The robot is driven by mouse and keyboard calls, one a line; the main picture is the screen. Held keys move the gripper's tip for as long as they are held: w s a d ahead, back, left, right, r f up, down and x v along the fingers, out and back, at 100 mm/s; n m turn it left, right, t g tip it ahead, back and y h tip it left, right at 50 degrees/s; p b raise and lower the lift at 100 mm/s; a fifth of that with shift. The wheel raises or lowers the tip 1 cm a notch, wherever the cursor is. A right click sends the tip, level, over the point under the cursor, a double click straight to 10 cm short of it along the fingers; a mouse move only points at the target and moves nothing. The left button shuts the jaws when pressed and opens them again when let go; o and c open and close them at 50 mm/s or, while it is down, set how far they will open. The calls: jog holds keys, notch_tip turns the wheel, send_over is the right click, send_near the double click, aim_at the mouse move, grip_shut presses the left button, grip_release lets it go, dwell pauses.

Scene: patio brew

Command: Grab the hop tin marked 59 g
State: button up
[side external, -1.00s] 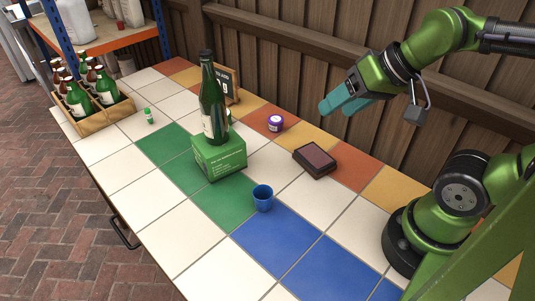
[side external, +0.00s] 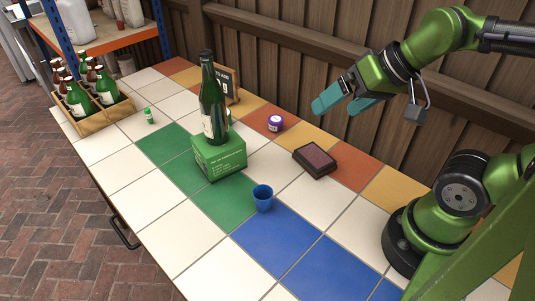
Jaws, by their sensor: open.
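A small round purple container with a pale label (side external: 276,123) stands on an orange tile in the middle back of the table; it may be a tin, but no weight mark can be read on it. A small green-capped white container (side external: 149,116) stands further left; its marking is also too small to read. My gripper (side external: 335,109) is open and empty, with teal fingers spread. It hangs in the air to the right of the purple container, near the wooden fence.
A green bottle (side external: 212,108) stands on a green box (side external: 219,156), partly hiding a dark sign (side external: 232,84). A dark flat box (side external: 314,161), a blue cup (side external: 263,198) and a wooden crate of bottles (side external: 92,123) are on the tiled table. The front tiles are clear.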

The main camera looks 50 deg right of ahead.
jog(key=w+d+g+h, duration=0.1)
jog(key=w+d, duration=0.1)
jog(key=w, duration=1.9)
jog(key=w+f, duration=0.6)
jog(key=w+f+n+h, duration=0.1)
jog(key=w+f, duration=0.4)
jog(key=f, duration=0.1)
jog(key=w+f+h, duration=0.1)
jog(key=w+f, duration=0.5)
jog(key=shift+w+a+f+n, duration=0.15)
jog(key=shift+w+f+n, duration=0.2)
jog(key=shift+n, duration=0.05)
jog(key=shift+s+x, duration=0.2)
jog(key=shift+x, duration=2.8)
jog(key=shift+f, duration=0.15)
jog(key=shift+c, duration=0.3)
jog(key=c, duration=0.9)
jog(key=shift+c, duration=0.6)
